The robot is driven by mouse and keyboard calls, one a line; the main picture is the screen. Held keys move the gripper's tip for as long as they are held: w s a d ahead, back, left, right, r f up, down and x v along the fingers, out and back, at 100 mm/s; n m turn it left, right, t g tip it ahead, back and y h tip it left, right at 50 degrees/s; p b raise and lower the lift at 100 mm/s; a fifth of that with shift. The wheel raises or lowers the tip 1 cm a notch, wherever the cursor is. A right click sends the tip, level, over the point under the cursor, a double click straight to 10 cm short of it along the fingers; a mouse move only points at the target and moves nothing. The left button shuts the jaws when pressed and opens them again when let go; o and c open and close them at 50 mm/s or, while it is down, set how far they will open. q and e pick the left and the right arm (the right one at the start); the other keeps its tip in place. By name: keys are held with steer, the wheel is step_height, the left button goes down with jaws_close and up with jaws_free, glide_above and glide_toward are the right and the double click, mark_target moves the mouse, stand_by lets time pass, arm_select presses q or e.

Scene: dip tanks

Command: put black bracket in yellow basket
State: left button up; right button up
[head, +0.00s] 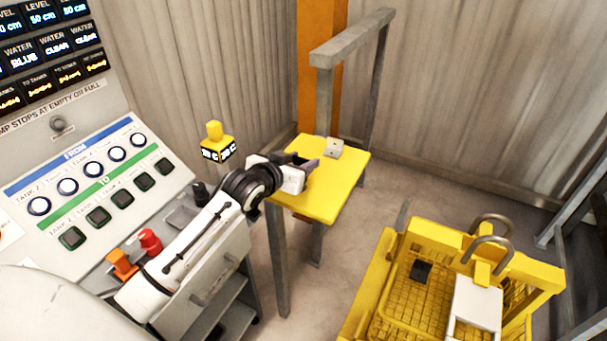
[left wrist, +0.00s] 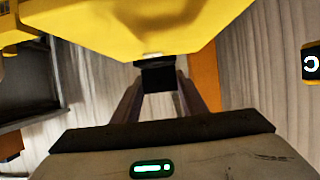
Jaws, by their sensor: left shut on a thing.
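My left gripper (head: 303,162) is at the left side of the yellow table top, its dark fingers over or beside the edge. In the left wrist view it (left wrist: 160,80) is shut on the black bracket (left wrist: 158,77), which shows as a dark square piece between the fingertips. In the head view the bracket cannot be made out against the dark fingers. The yellow basket (head: 384,262) is at the lower right, with a grid floor and grey curved handles. A small dark block (head: 421,270) lies inside it. My right gripper is not in view.
The yellow table (head: 322,205) has a small pale block (head: 333,148) on it. A grey rail frame (head: 350,40) rises behind it. A control panel (head: 95,180) with buttons fills the left. Open floor (head: 350,260) lies between table and basket.

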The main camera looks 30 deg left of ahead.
arm_select(q)
steer(key=shift+f, duration=2.15)
steer(key=shift+f, duration=0.15)
steer(key=o, duration=1.2)
